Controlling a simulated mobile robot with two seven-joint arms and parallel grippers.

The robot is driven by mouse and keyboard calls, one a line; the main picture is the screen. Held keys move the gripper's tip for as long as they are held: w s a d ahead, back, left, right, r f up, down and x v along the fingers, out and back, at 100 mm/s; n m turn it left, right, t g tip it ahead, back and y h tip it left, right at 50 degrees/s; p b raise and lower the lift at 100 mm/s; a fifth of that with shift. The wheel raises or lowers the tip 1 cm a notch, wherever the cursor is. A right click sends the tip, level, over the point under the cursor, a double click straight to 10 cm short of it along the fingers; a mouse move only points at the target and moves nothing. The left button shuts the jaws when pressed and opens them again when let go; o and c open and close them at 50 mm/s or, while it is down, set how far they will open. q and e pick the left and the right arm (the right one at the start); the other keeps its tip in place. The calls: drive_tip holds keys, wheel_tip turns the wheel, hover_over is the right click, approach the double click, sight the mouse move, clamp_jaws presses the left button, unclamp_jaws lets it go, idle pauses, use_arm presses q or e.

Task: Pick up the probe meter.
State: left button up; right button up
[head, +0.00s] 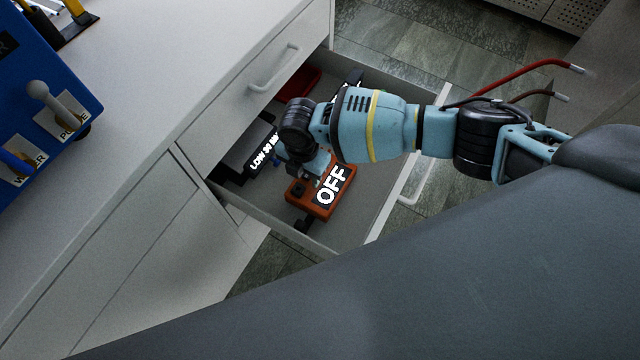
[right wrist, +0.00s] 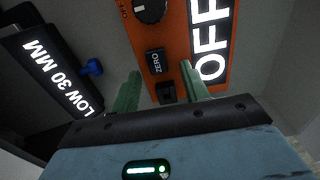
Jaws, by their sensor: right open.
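An orange meter (head: 318,200) with a black display reading "OFF" lies in the open drawer; I take it for the probe meter. In the right wrist view the orange meter (right wrist: 180,35) shows a black knob and a button marked "ZERO". My right gripper (head: 312,172) is above the meter in the drawer. In the right wrist view its two green fingers (right wrist: 162,84) are apart, pointing at the meter's near end, with nothing clearly held between them. The arm hides part of the drawer in the head view. My left gripper is not in view.
A dark box reading "LOW 30 MM" (head: 262,150) lies beside the meter. A red tray (head: 298,86) is at the drawer's back. The drawer's walls (head: 395,185) surround these. A blue machine (head: 45,90) stands on the white counter (head: 150,90).

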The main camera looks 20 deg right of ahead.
sight(305, 178)
clamp_jaws()
idle(0.3)
drive_tip(key=shift+r, duration=0.6)
wheel_tip(305, 178, up, 17)
drive_tip(key=p, duration=0.3)
drive_tip(key=shift+p, duration=0.35)
